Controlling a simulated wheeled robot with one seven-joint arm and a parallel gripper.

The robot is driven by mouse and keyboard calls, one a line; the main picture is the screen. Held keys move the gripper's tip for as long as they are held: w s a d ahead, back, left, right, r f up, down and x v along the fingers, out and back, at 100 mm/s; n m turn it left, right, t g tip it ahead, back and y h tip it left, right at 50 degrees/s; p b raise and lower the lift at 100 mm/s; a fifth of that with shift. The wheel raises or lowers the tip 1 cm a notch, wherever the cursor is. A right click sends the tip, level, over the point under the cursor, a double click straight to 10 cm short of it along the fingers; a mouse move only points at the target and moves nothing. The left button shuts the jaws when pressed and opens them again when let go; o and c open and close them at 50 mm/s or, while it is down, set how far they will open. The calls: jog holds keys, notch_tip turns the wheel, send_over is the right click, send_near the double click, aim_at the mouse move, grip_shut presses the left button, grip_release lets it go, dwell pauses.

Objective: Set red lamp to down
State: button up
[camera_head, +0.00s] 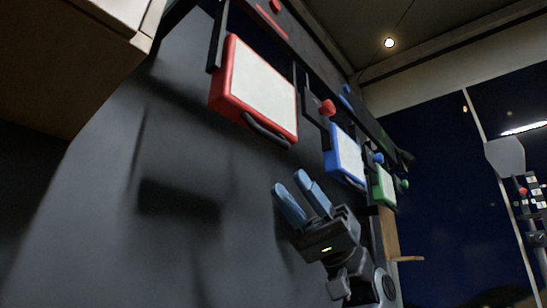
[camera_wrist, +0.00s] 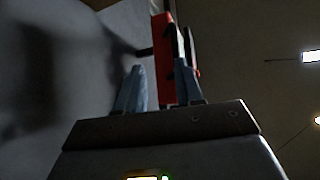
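The red lamp (camera_head: 258,88) is a red-framed box with a pale panel, mounted on the wall rail in the upper middle of the head view. A dark handle (camera_head: 266,130) curves along its lower edge. A red knob (camera_head: 327,107) is beside it on the right. My gripper (camera_head: 290,181) is below the lamp, pointing up, its two blue fingers apart with nothing between them. In the wrist view the red lamp (camera_wrist: 166,80) shows edge-on beyond the fingers (camera_wrist: 159,66), partly hidden by the right finger.
A blue lamp (camera_head: 346,155) and a green lamp (camera_head: 385,187) hang farther along the rail to the right. A wooden cabinet (camera_head: 60,65) juts out at upper left. The dark wall below the lamps is clear. A stand (camera_head: 530,200) is at far right.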

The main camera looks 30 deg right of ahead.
aim_at(276, 143)
jog(key=a+r+g, duration=0.1)
jog(key=a+r, duration=0.1)
jog(key=s+a+r+n+g+p, duration=0.1)
jog(key=r, duration=0.1)
jog(key=s+a+r+n+p, duration=0.1)
jog(key=a+r, duration=0.1)
jog(key=r, duration=0.1)
jog(key=shift+s+a+g, duration=0.1)
jog(key=shift+a+g, duration=0.2)
jog(key=shift+g, duration=0.1)
grip_shut()
dwell(0.4)
